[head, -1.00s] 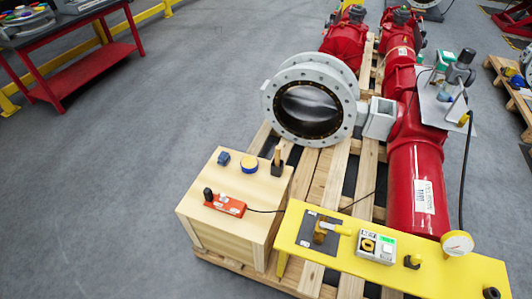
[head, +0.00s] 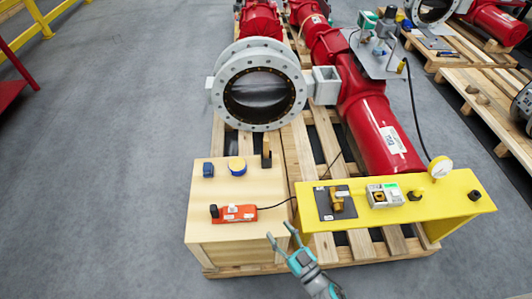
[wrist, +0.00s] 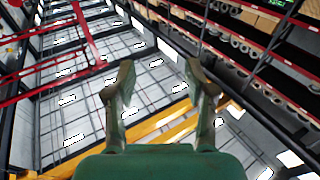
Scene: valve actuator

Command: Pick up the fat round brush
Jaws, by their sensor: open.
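A small upright item with a tan, wood-like part and a dark base (head: 266,152) stands at the back right of the pale wooden box top (head: 215,176). It looks most like the brush, but it is too small to be sure. My gripper (head: 279,232) is open and empty, low in the head view in front of the box's right front corner. It is apart from the item. In the wrist view my gripper (wrist: 158,76) has its fingers spread with nothing between them. No brush shows there.
On the box also lie a blue block (head: 208,170), a yellow-and-blue round tin (head: 237,167) and a red control box (head: 233,214) with a cable. A yellow bench (head: 430,204) with fittings stands at right. A large flanged valve (head: 218,88) stands behind. Grey floor at left is clear.

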